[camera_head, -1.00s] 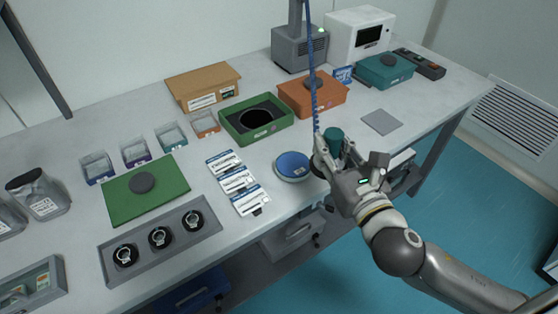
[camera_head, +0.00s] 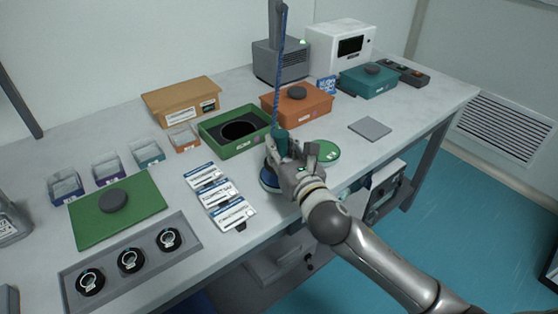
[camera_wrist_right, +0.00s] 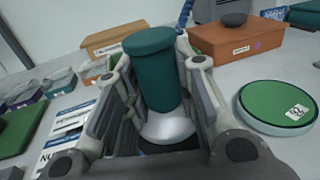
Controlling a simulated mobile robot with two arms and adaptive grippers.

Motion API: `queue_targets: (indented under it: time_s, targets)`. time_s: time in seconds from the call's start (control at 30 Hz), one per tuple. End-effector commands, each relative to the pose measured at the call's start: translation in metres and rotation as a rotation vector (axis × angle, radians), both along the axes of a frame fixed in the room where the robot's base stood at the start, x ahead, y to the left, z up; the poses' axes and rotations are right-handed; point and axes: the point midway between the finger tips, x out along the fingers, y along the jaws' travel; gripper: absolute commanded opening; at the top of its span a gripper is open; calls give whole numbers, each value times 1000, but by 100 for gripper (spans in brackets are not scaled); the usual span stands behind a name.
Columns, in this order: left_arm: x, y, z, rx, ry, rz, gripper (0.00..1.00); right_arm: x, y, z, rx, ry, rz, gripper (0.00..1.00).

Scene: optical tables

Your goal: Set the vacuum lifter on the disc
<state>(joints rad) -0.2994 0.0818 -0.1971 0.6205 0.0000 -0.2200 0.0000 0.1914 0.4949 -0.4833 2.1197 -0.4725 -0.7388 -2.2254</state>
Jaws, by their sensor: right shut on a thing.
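My right gripper (camera_head: 284,156) is shut on the teal handle of the vacuum lifter (camera_head: 280,142). In the right wrist view the lifter (camera_wrist_right: 155,75) stands between the fingers, with a silver dome below the handle. A blue disc (camera_head: 267,180) lies on the table directly under the gripper, mostly hidden by it. Whether the lifter touches the blue disc cannot be told. A green disc (camera_head: 325,153) with a white label lies just right of the gripper; it also shows in the right wrist view (camera_wrist_right: 270,100). My left gripper is not in view.
A blue coiled hose (camera_head: 281,60) hangs down to the lifter. Behind are an open green box (camera_head: 215,139) and an orange box (camera_head: 312,108). White label cards (camera_head: 218,193) lie to the left. Table space around the grey square plate (camera_head: 370,128) is clear.

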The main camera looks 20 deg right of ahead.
Motion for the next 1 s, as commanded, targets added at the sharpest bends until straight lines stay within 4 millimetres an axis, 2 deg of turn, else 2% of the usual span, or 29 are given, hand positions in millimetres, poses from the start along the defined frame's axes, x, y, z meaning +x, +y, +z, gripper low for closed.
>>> queue_targets:
  time_s: [0.1, 0.3, 0.7, 0.73, 0.9, 1.0]
  targets:
    - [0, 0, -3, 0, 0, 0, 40, 7, 2, -9, 2, 0, 0, 0]
    - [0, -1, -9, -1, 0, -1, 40, 6, 2, -37, 2, 2, 0, 0]
    - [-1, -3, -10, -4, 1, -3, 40, 6, 2, -41, -2, -1, 1, 0]
    - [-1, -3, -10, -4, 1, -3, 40, 6, 2, -42, -1, 1, 1, 27]
    - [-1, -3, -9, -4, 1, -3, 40, 6, 2, -41, -1, 1, 0, 48]
    - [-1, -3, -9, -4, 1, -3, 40, 6, 2, -41, -1, 1, 0, 48]
